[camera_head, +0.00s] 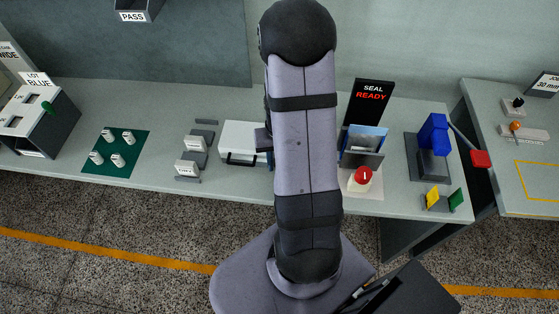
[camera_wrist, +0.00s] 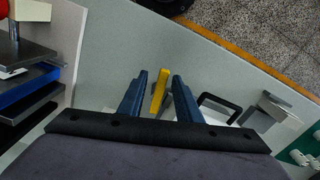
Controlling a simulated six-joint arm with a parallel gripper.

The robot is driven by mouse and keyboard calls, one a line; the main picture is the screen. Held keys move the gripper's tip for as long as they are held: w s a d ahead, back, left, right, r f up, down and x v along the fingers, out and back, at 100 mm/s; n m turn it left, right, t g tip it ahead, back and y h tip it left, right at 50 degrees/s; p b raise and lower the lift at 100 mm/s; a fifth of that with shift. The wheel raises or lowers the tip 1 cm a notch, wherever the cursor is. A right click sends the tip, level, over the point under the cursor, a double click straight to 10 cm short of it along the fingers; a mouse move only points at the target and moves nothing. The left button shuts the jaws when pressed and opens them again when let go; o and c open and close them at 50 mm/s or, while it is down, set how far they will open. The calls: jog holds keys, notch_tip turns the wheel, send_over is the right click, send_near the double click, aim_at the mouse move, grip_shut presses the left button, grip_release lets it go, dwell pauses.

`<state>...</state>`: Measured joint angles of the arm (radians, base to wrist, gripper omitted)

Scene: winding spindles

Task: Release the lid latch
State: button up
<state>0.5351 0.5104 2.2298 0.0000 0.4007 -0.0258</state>
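A white lidded box (camera_head: 243,140) with a black handle stands on the bench, partly hidden by my arm in the head view. In the wrist view the black handle (camera_wrist: 219,103) shows right of my gripper, with a bit of the white lid. A yellow bar (camera_wrist: 160,92), apparently the latch, stands between the two blue fingers of my gripper (camera_wrist: 157,82). The fingers are apart, with a visible gap on each side of the bar.
Right of my arm in the head view are a seal press (camera_head: 363,146) with a red knob (camera_head: 363,174) and a black sign (camera_head: 370,102) reading "SEAL READY". Left of the box are grey blocks (camera_head: 190,165) and a green mat (camera_head: 116,168) with white spindles.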

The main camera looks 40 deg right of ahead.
grip_shut()
jog(key=shift+w+a+m, duration=0.15)
jog(key=shift+m, duration=0.55)
grip_release()
jog(key=shift+r, duration=0.1)
jog(key=shift+r+b, duration=0.5)
jog(key=shift+r, duration=3.1)
